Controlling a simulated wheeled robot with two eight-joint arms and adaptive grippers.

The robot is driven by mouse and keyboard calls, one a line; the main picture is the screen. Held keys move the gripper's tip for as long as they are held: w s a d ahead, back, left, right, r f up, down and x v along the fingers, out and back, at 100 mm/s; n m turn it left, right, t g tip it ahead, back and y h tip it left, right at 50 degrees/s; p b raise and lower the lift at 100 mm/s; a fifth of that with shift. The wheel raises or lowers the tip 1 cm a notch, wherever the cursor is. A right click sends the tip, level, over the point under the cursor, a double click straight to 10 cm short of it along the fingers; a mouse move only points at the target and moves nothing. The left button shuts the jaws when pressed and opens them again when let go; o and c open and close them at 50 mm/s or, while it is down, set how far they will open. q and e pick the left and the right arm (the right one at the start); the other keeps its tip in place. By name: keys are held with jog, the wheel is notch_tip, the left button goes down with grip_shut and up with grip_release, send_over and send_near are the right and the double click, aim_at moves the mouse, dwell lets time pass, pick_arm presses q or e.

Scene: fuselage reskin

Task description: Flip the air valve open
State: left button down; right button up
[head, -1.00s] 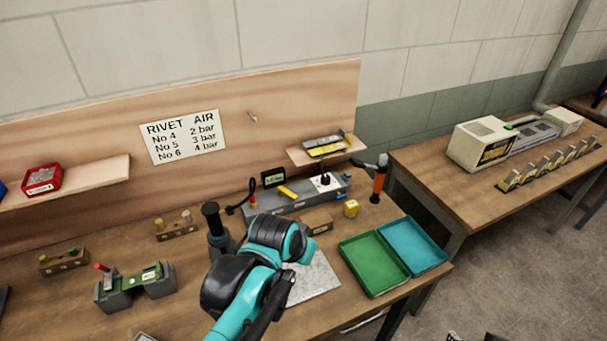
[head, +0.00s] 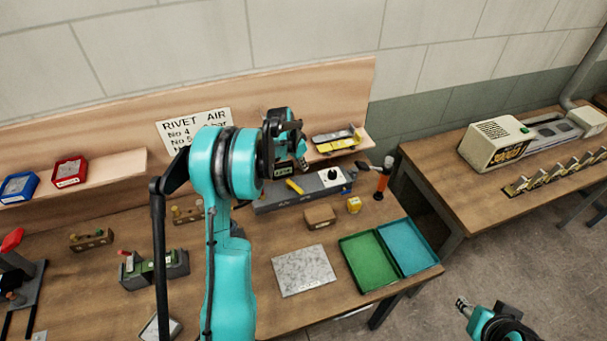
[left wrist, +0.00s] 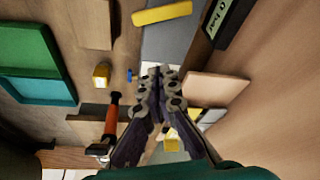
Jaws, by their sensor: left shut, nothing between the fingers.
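The grey air unit (head: 315,192) stands at the back of the bench against the wooden board. The yellow lever (head: 295,187) lies slantwise on it, and a round black knob (head: 332,174) sits on a white plate at its right end. In the left wrist view the yellow lever (left wrist: 162,13) lies at the top, beyond my fingertips and apart from them. The dark gauge (left wrist: 228,18) there reads in bar. My left gripper (head: 301,163) is shut and empty above the unit, partly covering its back. My right gripper (head: 463,304) is low at the right, away from the bench; its jaws are too small to read.
An orange-handled tool (head: 381,182) stands right of the unit. A small shelf (head: 350,147) with yellow items is close to my left gripper. A wooden block (head: 320,217), a yellow block (head: 354,205), a green tray (head: 368,262) and a teal tray (head: 408,247) lie in front.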

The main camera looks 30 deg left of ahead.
aim_at(294, 189)
pick_arm(q)
jog(key=x, duration=0.9)
jog(key=shift+f+b, duration=0.2)
jog(key=shift+b, duration=0.15)
jog(key=shift+s+a+f, duration=0.1)
jog(key=shift+s+f, duration=0.1)
jog(key=shift+f, duration=0.05)
jog(key=shift+s+a, duration=0.15)
jog(key=shift+s, duration=0.4)
jog(key=shift+s+a, duration=0.15)
jog(key=shift+s, duration=0.45)
jog(key=shift+s+a+r, duration=0.1)
jog(key=shift+s+r, duration=0.05)
jog(key=shift+s, duration=0.35)
